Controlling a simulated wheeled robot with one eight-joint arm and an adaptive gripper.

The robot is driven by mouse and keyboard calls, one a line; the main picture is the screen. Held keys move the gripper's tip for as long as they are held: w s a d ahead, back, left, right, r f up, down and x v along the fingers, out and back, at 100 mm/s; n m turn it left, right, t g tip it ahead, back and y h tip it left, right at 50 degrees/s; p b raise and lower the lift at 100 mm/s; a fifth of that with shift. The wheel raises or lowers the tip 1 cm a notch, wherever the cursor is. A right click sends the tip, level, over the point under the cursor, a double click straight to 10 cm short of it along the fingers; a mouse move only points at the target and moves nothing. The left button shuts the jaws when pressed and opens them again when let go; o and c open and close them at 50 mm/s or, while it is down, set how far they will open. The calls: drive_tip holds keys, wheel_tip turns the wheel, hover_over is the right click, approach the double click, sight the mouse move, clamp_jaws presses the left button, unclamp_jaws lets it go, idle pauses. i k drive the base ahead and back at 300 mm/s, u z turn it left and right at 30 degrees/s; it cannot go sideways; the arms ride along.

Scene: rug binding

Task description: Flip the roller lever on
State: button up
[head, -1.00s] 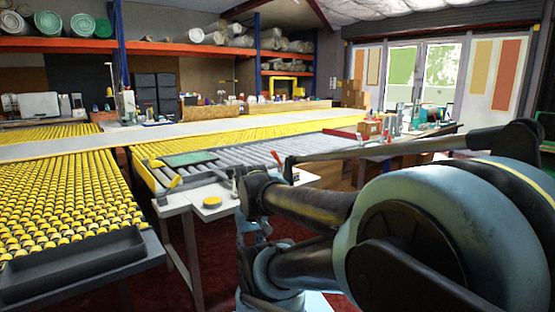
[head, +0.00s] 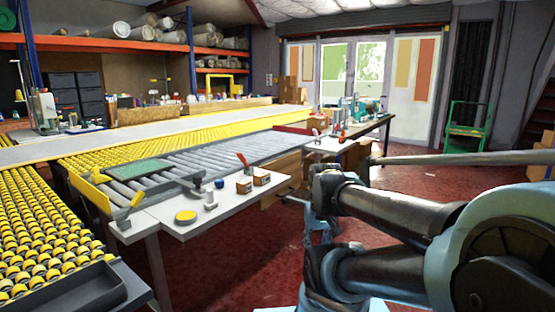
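A roller conveyor bed (head: 190,165) of grey rollers runs back from a white side table (head: 225,215). A small box with an upright red-tipped lever (head: 243,160) stands on this table, and a second small box (head: 261,177) is beside it. A grey lever-like piece (head: 196,184) sits at the conveyor's edge. A yellow bar (head: 92,192) is at its near left end. I cannot tell for sure which is the roller lever, or whether it is on. My arm fills the lower right, apart from these things. My gripper is not in view.
A yellow disc (head: 186,217) and a small grey post (head: 210,199) stand on the white table. A yellow roller table (head: 45,240) lies at the left. Red floor (head: 230,275) is open between the table and my arm. A green chair-like frame (head: 467,127) stands at the back right.

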sight(241, 157)
drive_tip(key=z, duration=1.4)
drive_tip(key=i, duration=1.85)
drive_tip(key=u, duration=3)
